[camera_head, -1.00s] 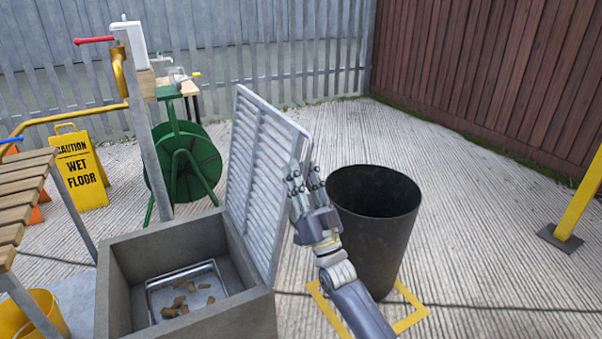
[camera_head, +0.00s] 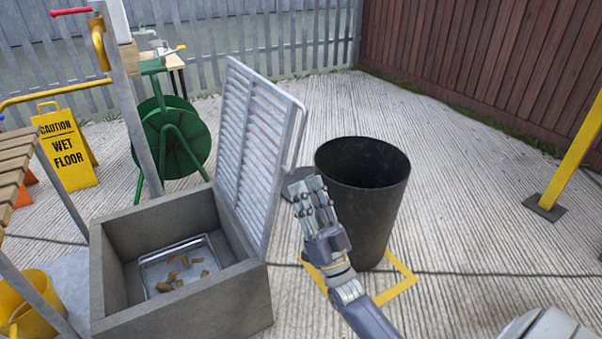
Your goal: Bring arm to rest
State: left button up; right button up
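My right gripper (camera_head: 312,200) is in the middle of the view, raised in front of the black bin (camera_head: 375,215) and to the right of the raised slatted lid (camera_head: 255,150). Its fingers point up and look apart from the lid. I see nothing held in it, but the finger pads are too small to tell whether it is open or shut. My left gripper is not in view.
A concrete box (camera_head: 190,310) stands open with a metal tray (camera_head: 205,247) holding several brown pieces. A green hose reel (camera_head: 178,140), a yellow wet floor sign (camera_head: 65,150), a slatted bench (camera_head: 15,165) and a yellow bucket (camera_head: 35,300) stand left. The floor at right is mostly clear.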

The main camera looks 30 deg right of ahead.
jog(key=shift+s+f, duration=0.25)
jog(key=shift+f, duration=0.05)
dwell(0.4)
